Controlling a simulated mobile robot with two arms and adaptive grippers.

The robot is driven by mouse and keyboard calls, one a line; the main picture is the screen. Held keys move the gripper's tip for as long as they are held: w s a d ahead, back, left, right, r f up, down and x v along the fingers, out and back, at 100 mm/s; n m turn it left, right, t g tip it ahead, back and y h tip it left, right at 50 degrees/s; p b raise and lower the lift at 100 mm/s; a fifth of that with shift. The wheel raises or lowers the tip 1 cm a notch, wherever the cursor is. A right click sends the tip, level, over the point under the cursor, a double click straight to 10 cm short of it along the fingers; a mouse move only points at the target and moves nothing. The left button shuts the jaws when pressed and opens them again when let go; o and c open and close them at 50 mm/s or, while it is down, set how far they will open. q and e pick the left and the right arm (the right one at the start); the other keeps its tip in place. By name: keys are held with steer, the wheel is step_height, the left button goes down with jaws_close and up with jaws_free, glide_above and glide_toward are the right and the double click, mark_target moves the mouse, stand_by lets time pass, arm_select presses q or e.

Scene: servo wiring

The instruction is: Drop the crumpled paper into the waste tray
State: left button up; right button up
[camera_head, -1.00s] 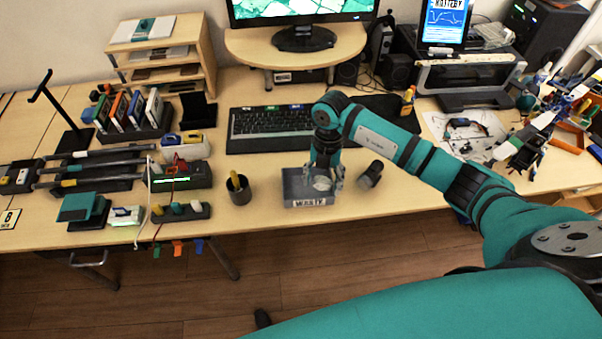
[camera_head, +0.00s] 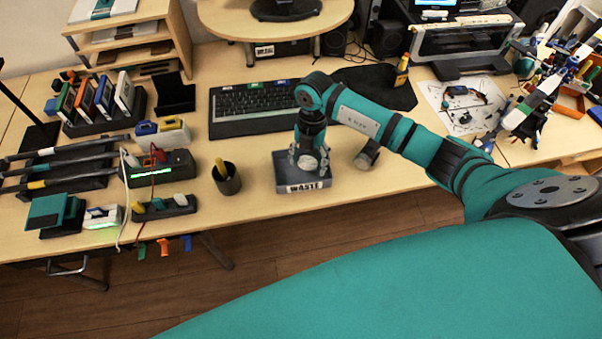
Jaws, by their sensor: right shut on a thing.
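The waste tray (camera_head: 283,174) is a grey open box with a WASTE label on its front, near the front edge of the desk. My right gripper (camera_head: 309,163) points down over the tray, its fingertips at about the tray's opening. It is shut on the crumpled paper (camera_head: 308,163), a small whitish lump between the fingers. The fingers partly cover the paper, and I cannot tell whether it touches the tray floor. My left gripper is not in view.
The keyboard (camera_head: 250,108) is behind. A charger block (camera_head: 160,168) with a red cable sits further left.

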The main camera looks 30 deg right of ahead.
steer(key=shift+s, duration=0.1)
steer(key=o, duration=0.8)
steer(key=shift+o, duration=0.2)
steer(key=shift+r, duration=0.1)
step_height(320, 180, up, 12)
steer(key=w+d, duration=0.1)
steer(key=shift+w, duration=0.2)
